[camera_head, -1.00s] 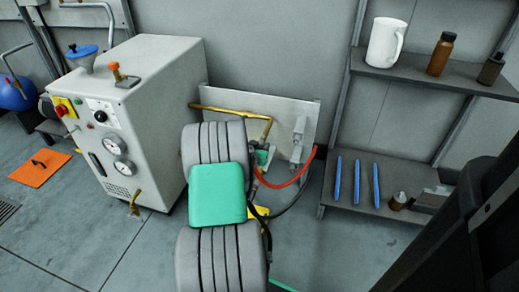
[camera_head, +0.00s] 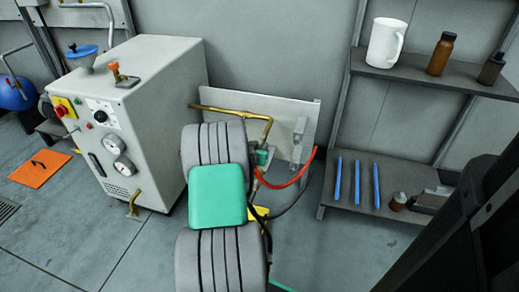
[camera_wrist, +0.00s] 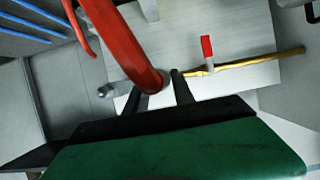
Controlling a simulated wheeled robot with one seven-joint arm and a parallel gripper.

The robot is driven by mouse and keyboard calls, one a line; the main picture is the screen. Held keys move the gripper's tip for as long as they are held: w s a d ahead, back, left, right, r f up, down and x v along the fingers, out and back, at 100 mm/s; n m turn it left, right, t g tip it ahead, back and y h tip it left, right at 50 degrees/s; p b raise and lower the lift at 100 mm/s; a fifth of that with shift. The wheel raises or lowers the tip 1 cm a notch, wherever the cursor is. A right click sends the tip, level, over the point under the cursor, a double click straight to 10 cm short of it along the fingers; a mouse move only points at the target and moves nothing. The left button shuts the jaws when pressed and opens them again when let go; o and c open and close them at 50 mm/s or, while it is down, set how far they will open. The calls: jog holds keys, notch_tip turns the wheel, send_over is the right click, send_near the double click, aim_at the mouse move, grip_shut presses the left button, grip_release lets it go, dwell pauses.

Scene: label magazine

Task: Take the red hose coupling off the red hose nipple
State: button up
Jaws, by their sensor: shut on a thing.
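A thick red hose (camera_wrist: 128,45) comes down from the top left in the wrist view and ends at my gripper (camera_wrist: 158,86). My gripper is shut on the hose's end, where the red hose coupling is; the fingers and hose largely cover the coupling. In the head view the red hose (camera_head: 291,183) curves from the small green fitting area beside my arm up to the right. My arm hides most of the gripper there. I cannot make out the red hose nipple, nor tell whether the coupling is still on it.
A brass pipe (camera_wrist: 262,61) with a red-handled valve (camera_wrist: 207,52) runs along the pale panel (camera_wrist: 235,78). A grey cylindrical fitting (camera_wrist: 112,90) is close left of the fingers. The grey machine (camera_head: 160,75) stands left; a shelf (camera_head: 400,208) with blue rods is right.

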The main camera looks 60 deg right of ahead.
grip_shut()
dwell(0.3)
jog(key=shift+s+a+p, duration=0.2)
jog(key=shift+s+a, duration=0.05)
jog(key=shift+a, duration=1.25)
jog(key=shift+s+a+p, duration=0.15)
jog(key=shift+s+a, duration=0.05)
jog(key=shift+a, duration=1.3)
